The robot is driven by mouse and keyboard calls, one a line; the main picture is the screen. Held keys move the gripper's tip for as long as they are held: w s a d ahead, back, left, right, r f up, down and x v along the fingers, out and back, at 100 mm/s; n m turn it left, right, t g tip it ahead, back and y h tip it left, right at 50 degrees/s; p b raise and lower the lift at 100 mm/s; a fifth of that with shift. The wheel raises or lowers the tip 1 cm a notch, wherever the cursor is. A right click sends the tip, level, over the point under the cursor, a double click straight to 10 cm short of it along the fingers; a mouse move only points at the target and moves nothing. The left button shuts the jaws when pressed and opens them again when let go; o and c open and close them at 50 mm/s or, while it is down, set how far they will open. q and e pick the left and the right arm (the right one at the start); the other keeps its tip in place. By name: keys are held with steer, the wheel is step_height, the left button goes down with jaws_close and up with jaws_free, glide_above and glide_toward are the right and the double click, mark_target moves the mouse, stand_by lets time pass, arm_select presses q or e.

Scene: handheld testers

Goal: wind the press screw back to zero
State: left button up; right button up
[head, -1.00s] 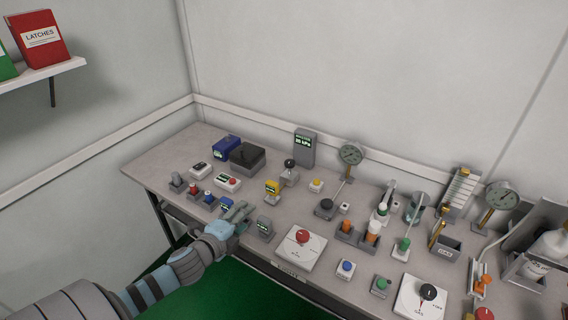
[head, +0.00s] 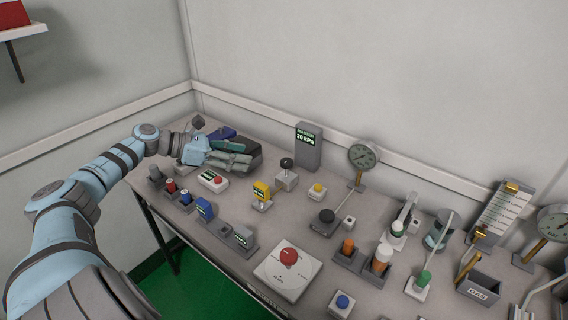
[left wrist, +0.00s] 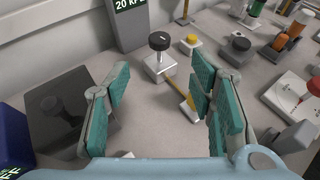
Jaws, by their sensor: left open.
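A black knob (head: 286,162) stands on a short metal stem in a grey block (head: 286,181), beside the grey master display (head: 308,148), which reads 20 kPa. I take this knob for the press screw. My left gripper (head: 240,160) is open and empty, just left of the knob block. In the left wrist view the open gripper (left wrist: 160,108) has teal pads; the knob (left wrist: 159,41) lies ahead between the fingers and apart from them. The display (left wrist: 127,22) is at the top edge. My right gripper is not in view.
A black box (head: 249,148) and a blue box (head: 222,134) lie around the gripper. A round gauge (head: 363,155) and red-knobbed plate (head: 288,270) stand further right.

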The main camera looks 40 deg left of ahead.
mark_target(284, 161)
arm_select(q)
steer(key=x, duration=1.2)
steer(key=shift+w+d+b, duration=0.1)
steer(key=shift+b, duration=0.3)
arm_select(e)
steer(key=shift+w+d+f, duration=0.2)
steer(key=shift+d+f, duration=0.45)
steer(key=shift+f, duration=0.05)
